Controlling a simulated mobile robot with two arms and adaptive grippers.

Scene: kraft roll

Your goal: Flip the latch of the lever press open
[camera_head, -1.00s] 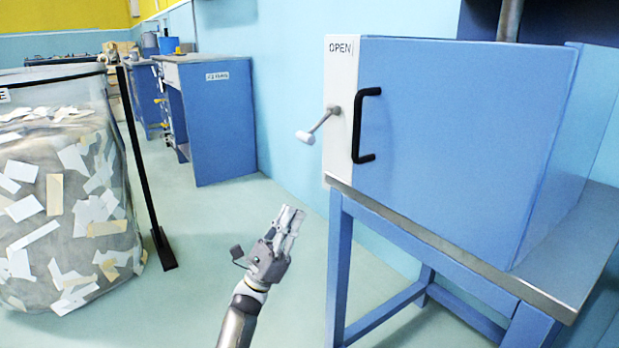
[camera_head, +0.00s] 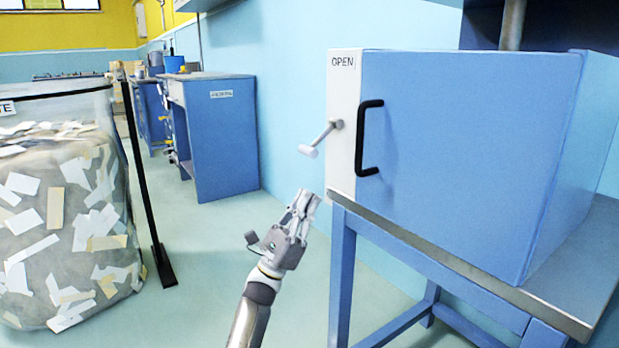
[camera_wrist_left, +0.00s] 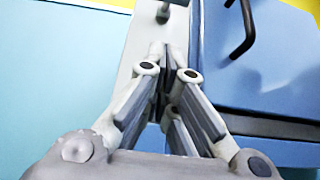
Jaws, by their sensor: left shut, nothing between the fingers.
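The lever press is a big blue box (camera_head: 455,150) on a stand, with a white panel marked OPEN (camera_head: 342,85) on its left edge. The latch (camera_head: 320,138) is a grey lever with a pale knob that sticks out down and left from this panel. A black handle (camera_head: 369,138) is on the door beside it. My left gripper (camera_head: 309,197) is shut and empty, below the latch and apart from it. In the left wrist view its fingers (camera_wrist_left: 166,50) point at the white panel, with part of the latch (camera_wrist_left: 163,12) at the top. My right gripper is not in view.
The press stands on a blue table with a metal-edged top (camera_head: 450,262). A clear bin of paper scraps (camera_head: 60,220) and a black post (camera_head: 146,190) stand at left. A blue cabinet (camera_head: 218,140) is behind. The floor between is clear.

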